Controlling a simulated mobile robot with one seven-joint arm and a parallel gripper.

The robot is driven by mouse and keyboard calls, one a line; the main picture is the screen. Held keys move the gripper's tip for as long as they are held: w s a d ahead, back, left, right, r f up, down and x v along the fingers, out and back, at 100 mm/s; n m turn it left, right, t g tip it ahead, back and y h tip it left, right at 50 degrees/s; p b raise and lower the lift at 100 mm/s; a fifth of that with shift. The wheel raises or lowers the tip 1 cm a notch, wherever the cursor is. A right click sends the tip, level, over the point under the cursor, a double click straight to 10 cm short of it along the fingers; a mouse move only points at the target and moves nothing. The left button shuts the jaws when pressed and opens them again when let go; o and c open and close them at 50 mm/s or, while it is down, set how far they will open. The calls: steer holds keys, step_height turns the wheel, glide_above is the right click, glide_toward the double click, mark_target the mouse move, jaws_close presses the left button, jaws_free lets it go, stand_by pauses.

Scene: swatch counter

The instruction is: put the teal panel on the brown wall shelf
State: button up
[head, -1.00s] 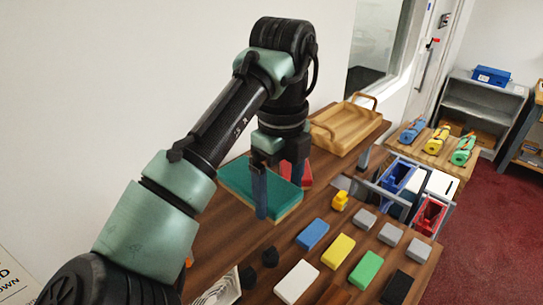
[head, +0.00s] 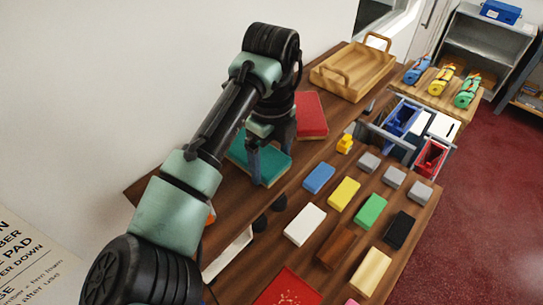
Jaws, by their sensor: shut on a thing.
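The teal panel (head: 271,166) is a flat slab with a paler underside edge, seen in the head view left of centre. My gripper (head: 265,158) is shut on it from above, one dark finger against its near side; the arm hides part of the panel. The brown wall shelf (head: 160,191) is the long wooden board along the white wall. The panel is over this shelf, low and close to its surface; I cannot tell whether it touches.
A red panel (head: 311,115) lies on the shelf just beyond the teal one. A wooden tray (head: 338,85) with handles stands farther back. Coloured blocks, including a white one (head: 304,223), are spread on the lower counter at right. Bare shelf shows at the left end.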

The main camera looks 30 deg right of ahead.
steer(key=shift+f, duration=0.75)
steer(key=o, duration=1.2)
steer(key=shift+f, duration=0.15)
steer(key=shift+c, duration=0.2)
step_height(320, 180, up, 12)
steer(key=b, duration=0.2)
steer(key=shift+r+b, duration=0.2)
steer(key=shift+b, duration=0.15)
